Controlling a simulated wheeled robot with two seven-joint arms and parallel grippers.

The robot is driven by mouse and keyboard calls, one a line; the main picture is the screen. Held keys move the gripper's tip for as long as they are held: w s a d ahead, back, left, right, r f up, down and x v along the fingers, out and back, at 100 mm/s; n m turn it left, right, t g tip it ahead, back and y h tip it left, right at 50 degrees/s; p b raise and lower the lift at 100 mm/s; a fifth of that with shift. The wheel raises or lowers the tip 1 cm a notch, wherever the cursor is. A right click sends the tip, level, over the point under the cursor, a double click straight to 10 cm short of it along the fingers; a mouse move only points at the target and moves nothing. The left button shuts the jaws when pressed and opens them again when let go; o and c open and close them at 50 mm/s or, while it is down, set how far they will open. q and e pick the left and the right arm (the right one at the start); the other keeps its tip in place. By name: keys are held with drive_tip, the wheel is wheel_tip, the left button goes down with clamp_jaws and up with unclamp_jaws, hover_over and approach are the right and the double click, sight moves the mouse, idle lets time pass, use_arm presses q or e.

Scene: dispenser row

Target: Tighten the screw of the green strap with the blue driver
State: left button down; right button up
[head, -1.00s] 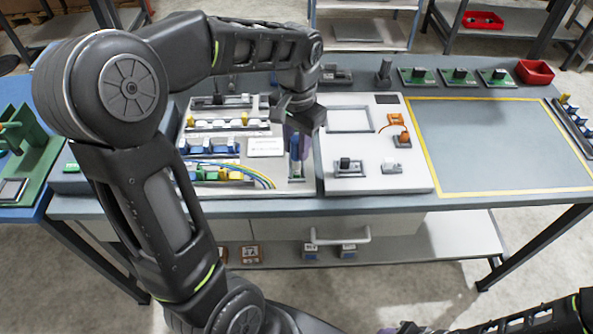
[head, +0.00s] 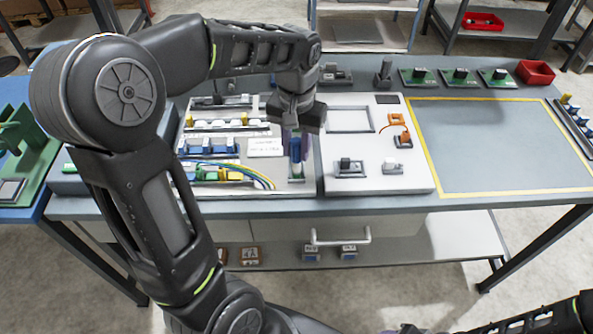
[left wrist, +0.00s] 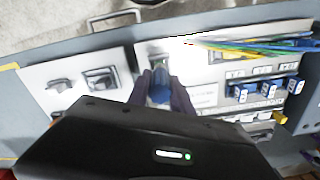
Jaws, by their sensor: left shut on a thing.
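My left gripper (head: 294,140) points down over the right end of the wiring panel and is shut on the blue driver (head: 296,153). The driver is roughly upright, at a narrow pale fixture. In the left wrist view, the blue driver (left wrist: 160,93) is between the dark fingers (left wrist: 161,88), which hide part of it. A small patch of green shows just past the driver in that view; I cannot tell whether it is the green strap. The screw and driver tip cannot be made out. A bit of my right gripper (head: 405,329) shows at the bottom edge; its jaws are unclear.
Yellow, green and blue wires (head: 240,173) curve across the panel left of the driver. A white board (head: 425,175) with switches and an orange cable (head: 396,119) lies to the right. A yellow-bordered mat (head: 500,145) is clear. A red bin (head: 535,72) stands at the back right.

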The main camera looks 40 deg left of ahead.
use_arm(q)
drive_tip(key=shift+f, duration=0.15)
drive_tip(key=shift+f+b, duration=0.4)
drive_tip(key=m, duration=0.4)
drive_tip(key=shift+p, duration=0.35)
drive_tip(key=m, duration=0.3)
